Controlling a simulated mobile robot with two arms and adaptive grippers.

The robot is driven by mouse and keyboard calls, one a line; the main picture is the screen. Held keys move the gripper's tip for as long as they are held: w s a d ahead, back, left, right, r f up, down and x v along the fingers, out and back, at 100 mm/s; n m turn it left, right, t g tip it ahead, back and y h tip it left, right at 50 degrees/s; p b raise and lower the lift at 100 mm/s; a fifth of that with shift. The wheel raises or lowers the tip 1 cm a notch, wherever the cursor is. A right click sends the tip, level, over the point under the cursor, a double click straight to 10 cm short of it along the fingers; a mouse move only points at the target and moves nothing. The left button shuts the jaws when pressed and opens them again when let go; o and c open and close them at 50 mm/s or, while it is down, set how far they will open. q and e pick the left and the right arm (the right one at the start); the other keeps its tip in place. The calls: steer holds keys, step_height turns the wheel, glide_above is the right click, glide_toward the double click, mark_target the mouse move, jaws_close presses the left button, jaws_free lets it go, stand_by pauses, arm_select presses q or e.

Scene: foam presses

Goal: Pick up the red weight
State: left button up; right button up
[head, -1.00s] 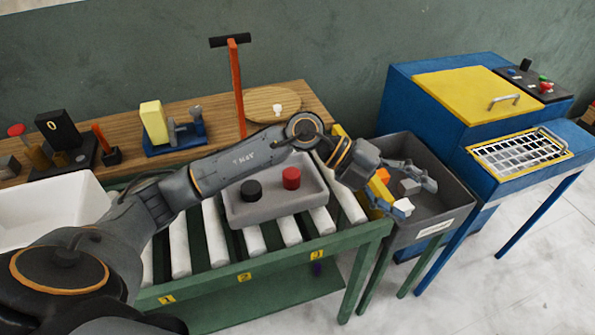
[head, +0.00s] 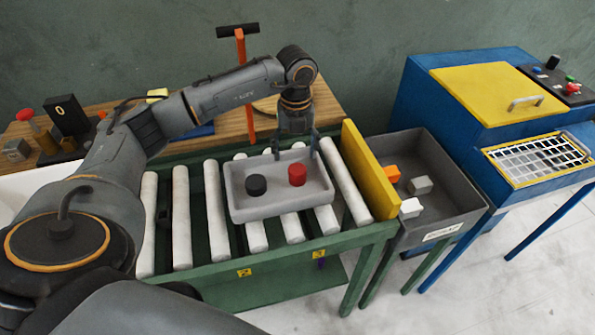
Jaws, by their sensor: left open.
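The red weight (head: 297,175) is a short red cylinder standing upright in the right part of a grey tray (head: 279,211) on the roller conveyor. A black weight (head: 256,185) of similar shape stands to its left in the same tray. My left gripper (head: 295,155) points down with its fingers apart, above the tray and close over the red weight. It holds nothing that I can see. Whether a finger touches the weight I cannot tell. My right gripper is not in the view.
A yellow board (head: 370,172) stands at the conveyor's right end. Beyond it a dark grey bin (head: 470,205) holds an orange block and pale blocks. A blue machine (head: 425,115) stands at the right. A T-handled orange post (head: 245,90) rises behind my arm.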

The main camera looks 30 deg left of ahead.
mark_target(298, 168)
arm_select(q)
steer(key=shift+f, duration=0.75)
steer(key=f+p, duration=0.1)
steer(key=f, duration=0.1)
steer(key=d+f+p, duration=0.1)
steer(key=f, duration=0.1)
steer(key=shift+s, duration=0.1)
steer(key=shift+a+f, duration=0.1)
steer(key=shift+f, duration=0.6)
steer(key=shift+r, duration=0.1)
jaws_close()
